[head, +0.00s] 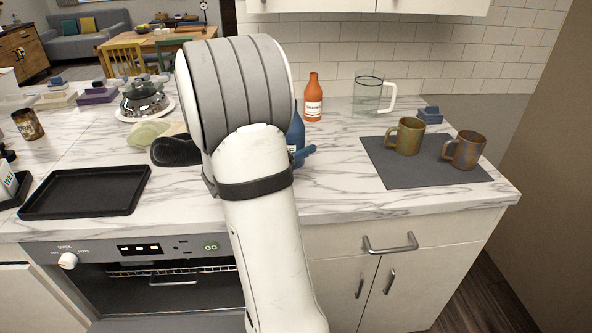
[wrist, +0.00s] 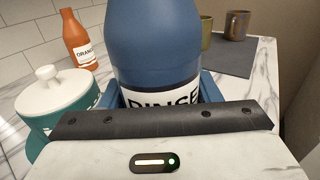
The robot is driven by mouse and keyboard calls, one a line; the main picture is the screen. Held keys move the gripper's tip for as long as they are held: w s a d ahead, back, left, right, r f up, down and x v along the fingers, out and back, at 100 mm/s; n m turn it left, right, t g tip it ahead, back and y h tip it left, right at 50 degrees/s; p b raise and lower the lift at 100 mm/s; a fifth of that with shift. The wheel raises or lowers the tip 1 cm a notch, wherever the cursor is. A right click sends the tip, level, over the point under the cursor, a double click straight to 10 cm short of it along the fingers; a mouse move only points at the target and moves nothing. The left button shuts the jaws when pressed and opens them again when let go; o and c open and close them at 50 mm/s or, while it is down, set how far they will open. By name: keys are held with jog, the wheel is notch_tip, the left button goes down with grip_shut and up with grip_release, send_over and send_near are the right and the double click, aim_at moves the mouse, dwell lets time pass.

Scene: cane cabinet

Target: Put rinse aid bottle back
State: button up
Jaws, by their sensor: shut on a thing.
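The rinse aid bottle (wrist: 160,45) is dark blue with a white label that reads "RINSE". It fills the middle of the wrist view, upright between the blue fingers of my gripper (wrist: 160,92), which is shut on it. In the head view, only a strip of the bottle (head: 297,131) shows beside my arm, with one blue finger of my gripper (head: 303,155) near its label. My arm hides the rest. I cannot tell whether its base touches the marble counter.
An orange bottle (head: 313,98) and a glass pitcher (head: 368,93) stand behind. Two mugs, one greenish (head: 407,137) and one brown (head: 466,151), sit on a grey mat (head: 425,173). An empty black tray (head: 85,190) lies left. A white-lidded teal jar (wrist: 62,95) is close left of my gripper.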

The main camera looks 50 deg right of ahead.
jog(key=shift+f, duration=2.65)
jog(key=shift+f, duration=0.1)
jog(key=shift+f+b, duration=0.15)
jog(key=shift+b, duration=0.25)
jog(key=o, duration=1.2)
